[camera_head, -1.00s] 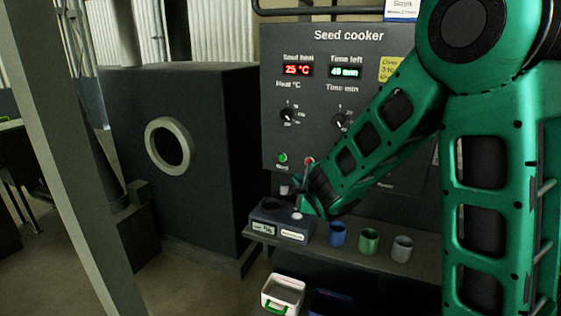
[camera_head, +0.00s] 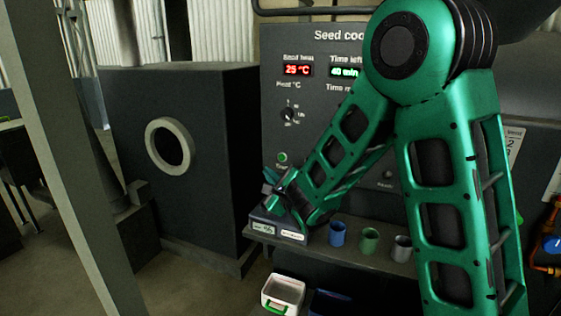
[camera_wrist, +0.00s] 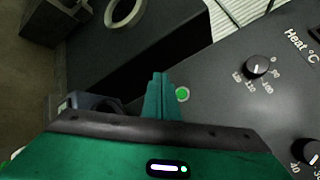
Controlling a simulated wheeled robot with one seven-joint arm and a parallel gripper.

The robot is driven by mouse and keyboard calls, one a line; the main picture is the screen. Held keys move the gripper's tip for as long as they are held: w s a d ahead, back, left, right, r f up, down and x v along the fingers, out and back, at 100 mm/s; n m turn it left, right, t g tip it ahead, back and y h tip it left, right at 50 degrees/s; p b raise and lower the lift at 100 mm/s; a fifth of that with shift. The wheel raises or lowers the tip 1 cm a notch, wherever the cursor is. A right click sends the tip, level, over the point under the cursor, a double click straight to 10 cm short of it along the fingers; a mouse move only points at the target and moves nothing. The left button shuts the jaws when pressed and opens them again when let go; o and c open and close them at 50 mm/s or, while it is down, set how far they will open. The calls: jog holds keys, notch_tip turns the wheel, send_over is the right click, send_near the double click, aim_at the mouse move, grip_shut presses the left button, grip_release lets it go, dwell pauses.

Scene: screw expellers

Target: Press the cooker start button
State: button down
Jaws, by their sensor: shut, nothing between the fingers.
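The seed cooker panel (camera_head: 330,110) is dark grey with red and green displays and black knobs. Its green start button (camera_head: 282,157) is at the lower left of the panel, with a partly hidden label below it. The button also shows in the wrist view (camera_wrist: 182,94), just right of my fingertips. My gripper (camera_head: 270,180) is shut and empty. In the wrist view its closed green fingers (camera_wrist: 158,82) point up the picture beside the button; whether they touch the panel cannot be told. The red button is hidden behind my arm.
A small meter box (camera_head: 278,229) stands on the shelf below my gripper. Blue (camera_head: 337,233), green (camera_head: 369,240) and grey (camera_head: 402,248) cups stand to its right. A dark cabinet (camera_head: 190,120) with a round ring opening is at the left.

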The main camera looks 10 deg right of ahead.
aim_at(282, 157)
jog(key=w+d, duration=0.1)
jog(key=w, duration=0.1)
jog(key=w+d, duration=0.3)
jog(key=w, duration=0.1)
jog(key=shift+w+d, duration=0.15)
jog(key=shift+d, duration=0.25)
jog(key=shift+w, duration=0.1)
dwell(1.8)
jog(key=shift+w+d, duration=0.2)
jog(key=shift+d, duration=0.05)
jog(key=shift+w+d, duration=0.25)
jog(key=shift+w, duration=0.1)
dwell(1.1)
jog(key=shift+s, duration=0.1)
jog(key=shift+s+a, duration=0.5)
jog(key=shift+s, duration=0.1)
